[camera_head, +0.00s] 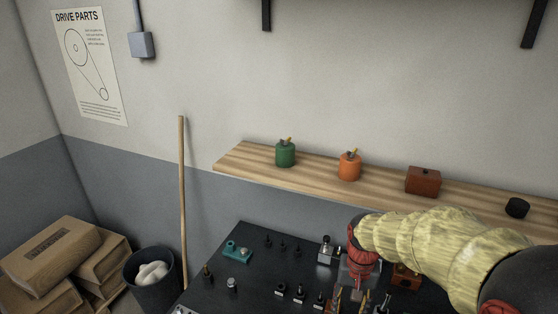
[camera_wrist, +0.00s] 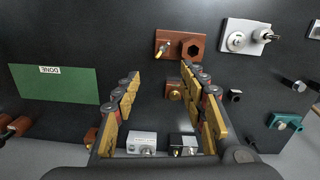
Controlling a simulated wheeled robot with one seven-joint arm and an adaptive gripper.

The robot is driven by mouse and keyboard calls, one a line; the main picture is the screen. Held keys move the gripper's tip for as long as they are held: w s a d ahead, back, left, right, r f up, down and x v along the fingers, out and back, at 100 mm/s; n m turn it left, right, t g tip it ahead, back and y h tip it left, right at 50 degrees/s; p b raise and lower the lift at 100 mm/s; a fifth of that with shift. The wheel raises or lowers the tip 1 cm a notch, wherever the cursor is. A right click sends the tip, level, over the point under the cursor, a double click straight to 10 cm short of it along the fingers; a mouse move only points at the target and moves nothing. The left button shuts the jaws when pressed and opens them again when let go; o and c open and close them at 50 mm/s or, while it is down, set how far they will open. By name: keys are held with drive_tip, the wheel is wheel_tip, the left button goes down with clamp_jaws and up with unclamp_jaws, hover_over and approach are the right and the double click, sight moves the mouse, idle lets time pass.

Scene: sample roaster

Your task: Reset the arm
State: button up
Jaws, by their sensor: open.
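My gripper (camera_wrist: 160,105) is open in the wrist view, with its two gold-padded fingers spread apart over the black panel (camera_wrist: 75,45). Nothing is held between the fingers. A small brown block with a brass knob (camera_wrist: 175,90) shows on the panel beyond the gap, close to the right finger. In the head view my arm, in a yellow sleeve, reaches in from the right, and its red wrist is low over the black panel (camera_head: 225,285). The fingertips in the head view are partly lost among the small parts there.
A wooden shelf (camera_head: 235,165) behind the panel holds a green canister (camera_head: 285,154), an orange canister (camera_head: 350,166), a brown box (camera_head: 423,181) and a black puck (camera_head: 517,208). Switches and a teal fitting (camera_head: 237,252) stand on the panel. A green DONE patch (camera_wrist: 55,85) lies left.

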drive_tip(key=s+r+n+t+b, duration=0.1)
drive_tip(key=s+r+t+b, duration=0.1)
drive_tip(key=s+r, duration=0.4)
drive_tip(key=s+r+n+t+b, duration=0.2)
drive_tip(key=s+r+t, duration=0.2)
drive_tip(key=s, duration=0.7)
wheel_tip(320, 180, up, 2)
drive_tip(key=shift+r, duration=0.15)
idle(0.8)
